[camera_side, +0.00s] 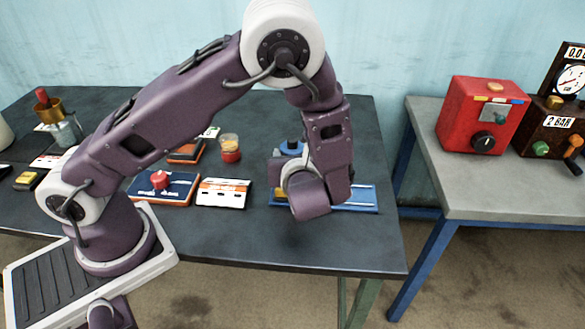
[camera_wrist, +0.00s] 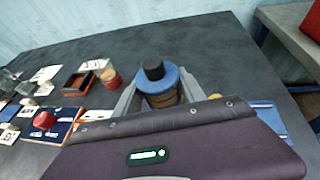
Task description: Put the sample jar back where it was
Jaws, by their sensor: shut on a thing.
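My gripper (camera_wrist: 158,92) is shut on a jar with a blue lid (camera_wrist: 159,79), a black knob on top and a brownish body. The two grey fingers lie on either side of it in the wrist view. The jar looks roughly upright; its lower part is hidden by my wrist, so I cannot tell whether it touches anything below. A blue flat tray (camera_side: 355,199) lies on the dark table below my wrist, near the right edge.
A small jar with red contents (camera_side: 231,150) stands left of my gripper, beside an orange-rimmed tray (camera_side: 187,152). A blue panel with a red button (camera_side: 160,182) and a white-orange card (camera_side: 223,193) lie nearer. A red box (camera_side: 483,115) stands on the separate grey table.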

